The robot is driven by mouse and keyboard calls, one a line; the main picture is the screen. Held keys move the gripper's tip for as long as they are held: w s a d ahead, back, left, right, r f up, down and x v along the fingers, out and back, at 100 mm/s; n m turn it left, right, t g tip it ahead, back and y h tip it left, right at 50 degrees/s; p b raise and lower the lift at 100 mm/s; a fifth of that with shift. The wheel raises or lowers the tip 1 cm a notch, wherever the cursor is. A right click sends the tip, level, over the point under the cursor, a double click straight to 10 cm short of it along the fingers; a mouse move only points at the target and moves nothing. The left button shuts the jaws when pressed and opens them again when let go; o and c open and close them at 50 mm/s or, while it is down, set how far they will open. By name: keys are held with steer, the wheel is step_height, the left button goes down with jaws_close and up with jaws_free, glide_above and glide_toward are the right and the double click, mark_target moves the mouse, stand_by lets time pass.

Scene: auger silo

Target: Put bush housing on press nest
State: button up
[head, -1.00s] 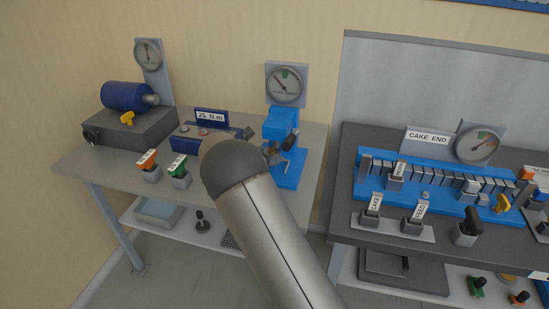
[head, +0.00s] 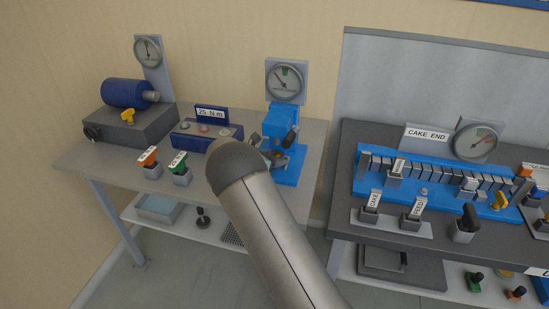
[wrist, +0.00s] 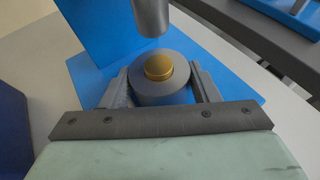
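The bush housing (wrist: 161,87), a thick grey ring with a brass bush in its middle, is between the two fingers of my gripper (wrist: 160,88) in the wrist view. Both fingers appear to touch its sides, so the gripper looks shut on it. The housing is over the blue press base (wrist: 92,68), just below and in front of the grey ram (wrist: 152,16). The press nest is hidden under the housing, and I cannot tell whether the housing touches it. In the head view, the blue press (head: 281,122) stands at the bench's right end, partly covered by my arm.
A dark blue box (head: 208,137) marked 25 N.m stands left of the press. Orange (head: 149,157) and green (head: 179,163) labelled pieces stand in front of it. A dial gauge (head: 286,81) is behind the press. A second bench (head: 344,205) is to the right, past a gap.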

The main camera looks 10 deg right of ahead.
steer(key=o, duration=0.3)
steer(key=shift+r+p, duration=0.3)
steer(key=b+v, duration=0.2)
steer(key=v, duration=1)
